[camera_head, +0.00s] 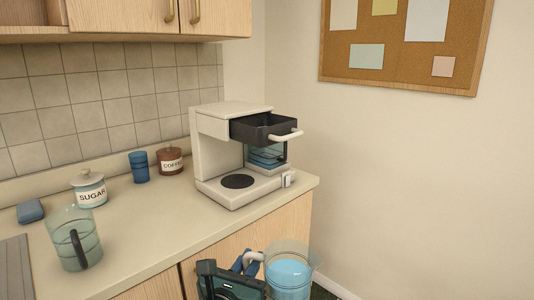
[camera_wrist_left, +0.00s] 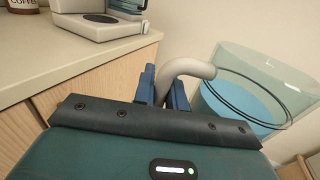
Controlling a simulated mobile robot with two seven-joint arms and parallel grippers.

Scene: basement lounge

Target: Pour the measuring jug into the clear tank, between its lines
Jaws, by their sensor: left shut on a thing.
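The measuring jug (camera_head: 289,277) is clear with a pale grey handle and holds blue liquid. It is low at the bottom of the head view, in front of the counter, roughly upright. My left gripper (camera_head: 248,263) is shut on its handle; the wrist view shows the blue fingers (camera_wrist_left: 163,86) around the handle (camera_wrist_left: 190,68) and the jug (camera_wrist_left: 250,95) to the right. The clear tank (camera_head: 268,155) is on the right side of the coffee machine (camera_head: 213,160), under its drawer. It looks bluish with dark lines; its level is unclear. My right gripper is not in view.
The machine's black drawer (camera_head: 262,129) sticks out above the tank. A glass carafe (camera_head: 75,240) stands at the counter's left, with a sugar jar (camera_head: 89,190), blue cups (camera_head: 139,167) and a coffee jar (camera_head: 170,161) behind. The counter (camera_head: 150,225) before the machine is clear.

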